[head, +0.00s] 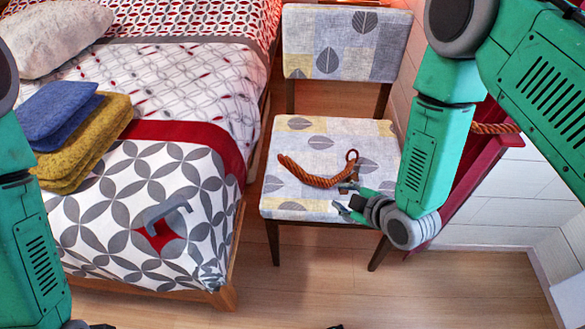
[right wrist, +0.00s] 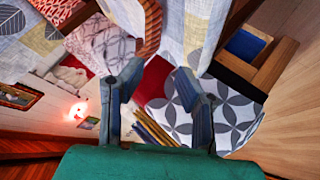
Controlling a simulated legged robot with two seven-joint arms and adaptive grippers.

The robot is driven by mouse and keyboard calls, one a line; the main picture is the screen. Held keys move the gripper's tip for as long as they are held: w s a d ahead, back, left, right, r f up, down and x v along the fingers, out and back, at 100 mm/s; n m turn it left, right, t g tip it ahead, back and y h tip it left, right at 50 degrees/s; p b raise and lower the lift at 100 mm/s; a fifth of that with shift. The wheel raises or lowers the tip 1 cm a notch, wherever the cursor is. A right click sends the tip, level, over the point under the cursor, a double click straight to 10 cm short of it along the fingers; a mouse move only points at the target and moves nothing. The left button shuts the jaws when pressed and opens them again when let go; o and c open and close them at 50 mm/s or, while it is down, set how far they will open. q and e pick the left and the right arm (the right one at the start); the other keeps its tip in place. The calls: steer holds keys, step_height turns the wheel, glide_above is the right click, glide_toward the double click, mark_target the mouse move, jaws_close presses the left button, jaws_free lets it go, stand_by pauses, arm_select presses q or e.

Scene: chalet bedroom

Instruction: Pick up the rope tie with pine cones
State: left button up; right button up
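The rope tie (head: 318,178) is an orange-brown twisted cord lying curved across the chair seat (head: 295,205), with a small loop at its right end. I cannot make out pine cones on it. My right gripper (head: 343,198) is at the right front of the seat, close to the rope's looped end. Its fingers are apart. In the right wrist view the open fingers (right wrist: 155,86) have nothing between them, and part of the rope (right wrist: 149,30) shows beyond the tips.
The chair's backrest (head: 345,42) stands behind the seat. Another rope (head: 495,128) hangs by the right wall.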

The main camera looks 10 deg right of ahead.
mark_target(314, 182)
steer(key=shift+n, duration=0.3)
steer(key=b+x, duration=0.1)
steer(key=x, duration=0.2)
steer(key=b+x, duration=0.1)
steer(key=x, duration=0.2)
steer(key=r+x, duration=0.1)
steer(key=x, duration=0.2)
steer(key=shift+w+a+f+b, duration=0.1)
steer(key=shift+w+a+b, duration=0.3)
steer(key=shift+w+a, duration=0.05)
steer(key=shift+w+f, duration=0.3)
steer(key=shift+w, duration=0.1)
steer(key=b+x, duration=0.2)
steer(key=x, duration=0.1)
steer(key=shift+w+f, duration=0.2)
steer(key=shift+f, duration=0.15)
steer(key=shift+w+a+f+b, duration=0.15)
steer(key=shift+w+b, duration=0.1)
steer(key=shift+b, duration=0.1)
steer(key=shift+w+a, duration=0.15)
steer(key=shift+a, duration=0.1)
steer(key=c, duration=0.5)
steer(key=shift+d, duration=0.15)
jaws_close()
